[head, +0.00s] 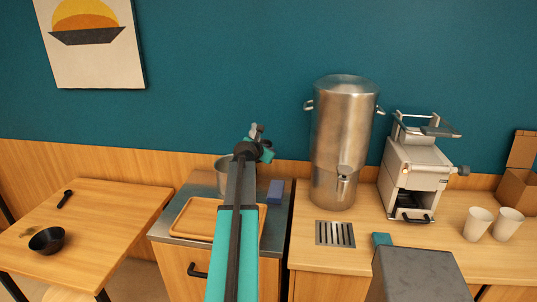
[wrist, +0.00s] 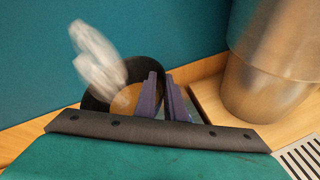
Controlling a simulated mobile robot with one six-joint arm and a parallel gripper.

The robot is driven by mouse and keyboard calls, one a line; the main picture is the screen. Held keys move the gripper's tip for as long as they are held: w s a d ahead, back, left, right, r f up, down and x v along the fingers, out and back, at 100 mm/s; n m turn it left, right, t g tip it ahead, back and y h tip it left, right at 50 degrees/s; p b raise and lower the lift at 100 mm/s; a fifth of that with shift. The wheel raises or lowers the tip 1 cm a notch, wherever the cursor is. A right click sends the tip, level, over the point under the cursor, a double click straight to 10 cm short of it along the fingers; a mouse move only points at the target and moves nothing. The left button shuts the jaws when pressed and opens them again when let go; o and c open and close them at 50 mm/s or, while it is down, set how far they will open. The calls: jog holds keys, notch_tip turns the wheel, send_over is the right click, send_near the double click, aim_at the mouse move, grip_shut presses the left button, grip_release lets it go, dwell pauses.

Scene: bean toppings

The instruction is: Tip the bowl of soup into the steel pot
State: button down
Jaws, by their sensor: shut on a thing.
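My gripper (wrist: 163,82) is shut in the wrist view. Its two purple fingers stand against the right side of a dark round-rimmed bowl (wrist: 92,101), which looks tilted, with a tan inside. A blurred whitish streak (wrist: 95,50) crosses the bowl's left side; I cannot tell what it is. In the head view my arm reaches over the steel pot (head: 222,168), hiding much of it. The gripper end is above the pot's right side, and the held bowl is hard to make out there.
A wooden tray (head: 184,220) lies before the pot, with a blue block (head: 275,191) to the right. A tall steel urn (head: 340,130) and a grey machine (head: 415,175) stand on the right counter. Another black bowl (head: 47,240) is on the left table.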

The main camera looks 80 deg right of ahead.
jog(key=shift+w+r+n+g+h+b, duration=0.25)
jog(key=shift+r+n+g+b, duration=0.25)
jog(key=shift+r+n+b, duration=0.35)
jog(key=shift+w+r+n+g+h+b, duration=0.15)
jog(key=shift+w+r+n+g+b, duration=0.2)
jog(key=shift+r+n+g+b, duration=0.45)
jog(key=w+a+n+g+h+b, duration=0.1)
jog(key=w+n+h, duration=0.4)
jog(key=w+n, duration=0.7)
jog(key=shift+w+r+g, duration=0.3)
jog(key=shift+w+g, duration=0.5)
jog(key=shift+w, duration=1.65)
dwell(0.5)
